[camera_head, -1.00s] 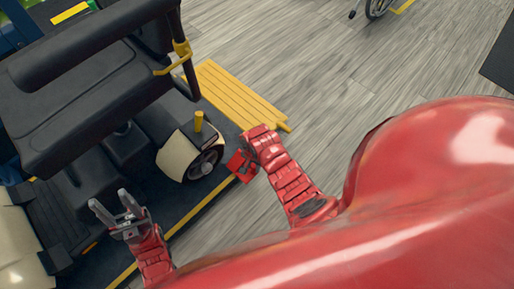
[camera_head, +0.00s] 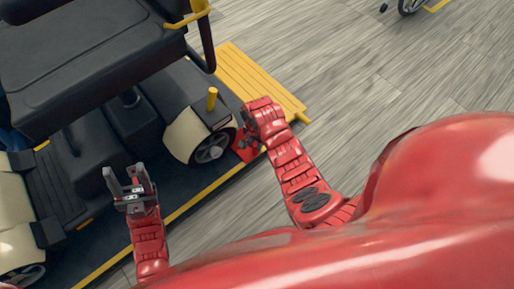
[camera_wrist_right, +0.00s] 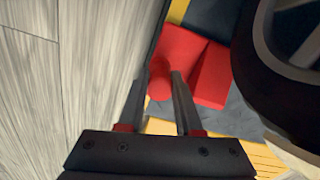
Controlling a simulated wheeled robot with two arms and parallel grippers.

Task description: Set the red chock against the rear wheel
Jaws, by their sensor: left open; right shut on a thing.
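The red chock (camera_head: 244,151) is beside the scooter's rear wheel (camera_head: 210,148), on the wheel's right side. My right gripper (camera_head: 249,136) is shut on the chock. In the right wrist view the chock (camera_wrist_right: 208,75) has its round knob between the two fingers (camera_wrist_right: 168,88), and its sloped side faces the dark tyre (camera_wrist_right: 250,65). Chock and tyre look very close; I cannot tell whether they touch, or whether the chock rests on the deck. My left gripper (camera_head: 125,173) is open and empty, in front of the scooter's side.
The scooter's black seat (camera_head: 85,75) and yellow-tipped armrest (camera_head: 188,17) overhang the wheel area. A yellow ramp (camera_head: 255,80) lies behind the chock. The dark deck has a yellow edge line (camera_head: 190,206). Wooden floor to the right is clear; another wheel (camera_head: 411,4) stands far off.

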